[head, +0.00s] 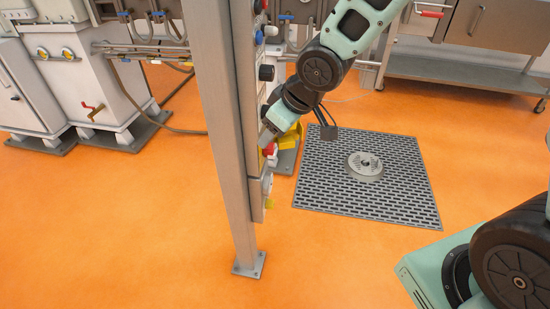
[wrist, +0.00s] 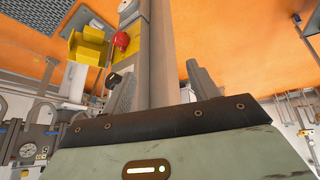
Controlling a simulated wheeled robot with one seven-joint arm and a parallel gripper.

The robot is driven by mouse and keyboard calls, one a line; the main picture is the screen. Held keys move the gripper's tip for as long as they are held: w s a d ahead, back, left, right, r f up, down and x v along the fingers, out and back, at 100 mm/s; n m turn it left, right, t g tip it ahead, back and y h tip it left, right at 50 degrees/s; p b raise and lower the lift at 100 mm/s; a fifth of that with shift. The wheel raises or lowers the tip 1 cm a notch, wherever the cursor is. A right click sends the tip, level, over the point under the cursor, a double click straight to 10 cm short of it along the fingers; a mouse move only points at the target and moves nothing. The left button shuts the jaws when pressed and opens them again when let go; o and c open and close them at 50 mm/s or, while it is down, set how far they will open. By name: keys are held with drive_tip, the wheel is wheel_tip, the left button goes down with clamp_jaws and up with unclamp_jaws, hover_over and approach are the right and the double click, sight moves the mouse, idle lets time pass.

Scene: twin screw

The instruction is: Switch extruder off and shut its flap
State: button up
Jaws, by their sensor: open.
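A red knob (wrist: 121,40) sits on the panel in the wrist view; in the head view it shows as a small red spot (head: 269,149) just below my gripper. Beside it a yellow flap (wrist: 88,47) stands out from the panel, swung open; it also shows in the head view (head: 291,137), partly behind my wrist. I cannot tell which way the knob is turned. My gripper (head: 267,136) is at the panel, close to the knob. In the wrist view its two fingers (wrist: 164,88) are apart, with the panel's edge seen between them and nothing held.
A grey metal post (head: 232,140) stands in front of the narrow panel (head: 256,205), which carries several other knobs. A floor grate (head: 390,190) lies to the right. White machine cabinets (head: 95,90) stand at the left. Orange floor is clear around the post.

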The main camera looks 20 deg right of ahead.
drive_tip(key=w+d+f+t+y+b, duration=0.3)
drive_tip(key=w+d+f+y+b, duration=0.2)
drive_tip(key=w+d+f, duration=0.7)
drive_tip(key=n+t+y+b, duration=0.15)
drive_tip(key=y+b, duration=0.25)
drive_tip(key=y, duration=0.4)
approach(269, 149)
drive_tip(key=w+x, duration=0.1)
drive_tip(key=x, duration=0.7)
drive_tip(key=shift+w+d+f, duration=0.25)
drive_tip(key=shift+f, duration=0.35)
drive_tip(key=shift+n+g, duration=0.25)
drive_tip(key=c, duration=1)
